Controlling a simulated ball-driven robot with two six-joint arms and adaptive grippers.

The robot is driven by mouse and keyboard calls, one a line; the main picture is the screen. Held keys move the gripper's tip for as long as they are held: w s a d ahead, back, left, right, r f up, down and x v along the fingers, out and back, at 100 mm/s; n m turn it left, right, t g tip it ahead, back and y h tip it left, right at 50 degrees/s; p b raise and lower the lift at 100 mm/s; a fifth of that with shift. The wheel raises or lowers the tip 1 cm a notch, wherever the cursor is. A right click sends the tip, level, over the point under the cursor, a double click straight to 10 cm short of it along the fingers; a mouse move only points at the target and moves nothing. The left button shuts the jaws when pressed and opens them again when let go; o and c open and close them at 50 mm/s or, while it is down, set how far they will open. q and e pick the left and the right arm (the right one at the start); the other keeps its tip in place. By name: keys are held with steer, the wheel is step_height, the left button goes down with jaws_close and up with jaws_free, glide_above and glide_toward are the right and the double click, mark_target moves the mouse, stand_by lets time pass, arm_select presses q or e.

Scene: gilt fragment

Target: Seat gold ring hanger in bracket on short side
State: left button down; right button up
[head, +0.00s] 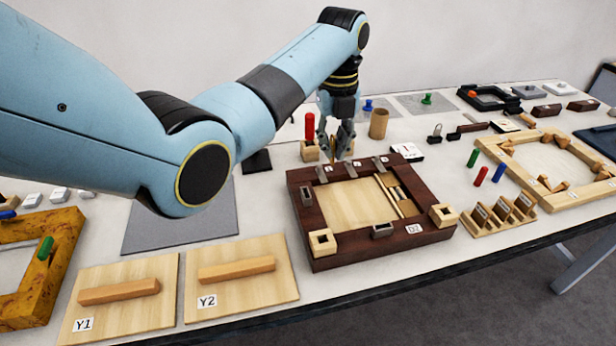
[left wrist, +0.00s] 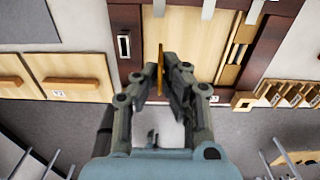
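My left gripper (head: 336,140) hangs over the far edge of the dark wooden frame (head: 318,245). In the left wrist view, its fingers (left wrist: 164,72) are closed around a thin upright gold piece, the gold ring hanger (left wrist: 160,58). Grey metal brackets sit on the frame: one on the left short side (head: 306,196), one on the front side (head: 382,230) and others along the far side (head: 322,173). The left wrist view shows one bracket (left wrist: 124,45) left of the fingers. The hanger is not clear in the head view. My right gripper is out of view.
Boards Y1 (head: 110,315) and Y2 (head: 245,290) lie at the front left. A wooden card rack (head: 500,213) stands right of the frame. A red peg (head: 310,127) and a brown cylinder (head: 379,124) stand behind.

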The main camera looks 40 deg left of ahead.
arm_select(q)
steer(key=p, duration=0.2)
glide_above(307, 188)
steer(key=s+d, duration=0.1)
steer(key=f, duration=0.3)
steer(key=shift+d, duration=0.2)
steer(key=shift+s+a+f, duration=0.1)
steer(key=shift+s+f, duration=0.3)
steer(key=shift+f, duration=0.1)
step_height(307, 188, down, 4)
steer(key=shift+r, duration=0.25)
steer(key=shift+f, duration=0.45)
steer(key=c, duration=1.7)
jaws_free()
steer(key=shift+s, duration=0.1)
steer(key=shift+o, duration=1.1)
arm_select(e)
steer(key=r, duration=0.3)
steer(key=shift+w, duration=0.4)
